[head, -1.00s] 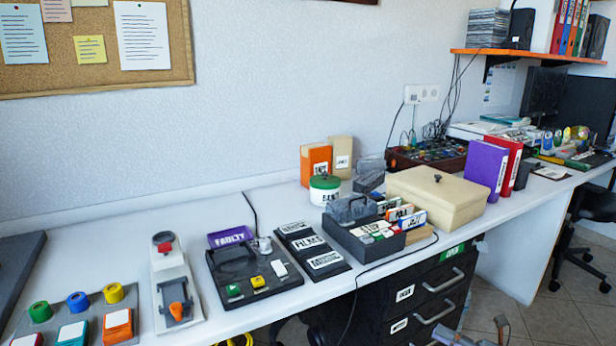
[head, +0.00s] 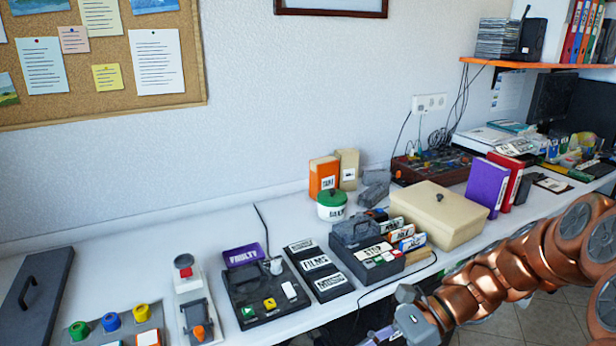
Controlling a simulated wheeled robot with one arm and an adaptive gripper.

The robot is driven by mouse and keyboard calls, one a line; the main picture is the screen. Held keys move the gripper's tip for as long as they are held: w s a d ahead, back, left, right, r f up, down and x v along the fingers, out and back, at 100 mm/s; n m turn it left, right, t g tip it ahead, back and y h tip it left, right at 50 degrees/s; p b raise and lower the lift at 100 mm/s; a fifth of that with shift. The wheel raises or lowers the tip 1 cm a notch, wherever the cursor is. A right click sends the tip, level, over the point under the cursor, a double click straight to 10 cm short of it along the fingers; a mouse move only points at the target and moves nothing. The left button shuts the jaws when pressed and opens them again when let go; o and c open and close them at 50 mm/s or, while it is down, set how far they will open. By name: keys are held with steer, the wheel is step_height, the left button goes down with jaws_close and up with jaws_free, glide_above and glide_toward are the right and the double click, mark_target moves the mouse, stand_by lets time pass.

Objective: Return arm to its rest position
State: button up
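My copper-coloured arm reaches in from the right edge of the head view. It ends in my grey gripper (head: 392,328) at the bottom of the picture, in front of the desk's front edge. The gripper is partly cut off by the lower frame edge, and its fingers are too small and hidden to show whether they are open or shut. I see no object clearly held in it.
The white desk (head: 160,225) carries a black button device (head: 265,300), a label board (head: 318,272), a grey box with cards (head: 362,262), a cream box (head: 438,215) and purple (head: 487,187) and red (head: 507,178) binders. Black drawers stand below the desk.

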steer(key=s+d+r+n+t+h+p, duration=0.1)
steer(key=s+d+r+n+h+p, duration=0.2)
steer(key=s+r+n+h+p, duration=0.2)
steer(key=s+d+r+n+h+p, duration=0.4)
steer(key=s+r+n+h+p, duration=0.2)
steer(key=s+r+n+p, duration=0.3)
steer(key=s+r+n, duration=0.1)
steer(key=s+r, duration=0.1)
steer(key=s, duration=0.1)
steer(key=shift+d+n+t+h, duration=0.2)
steer(key=shift+n+t+h, duration=0.1)
steer(key=shift+t, duration=0.1)
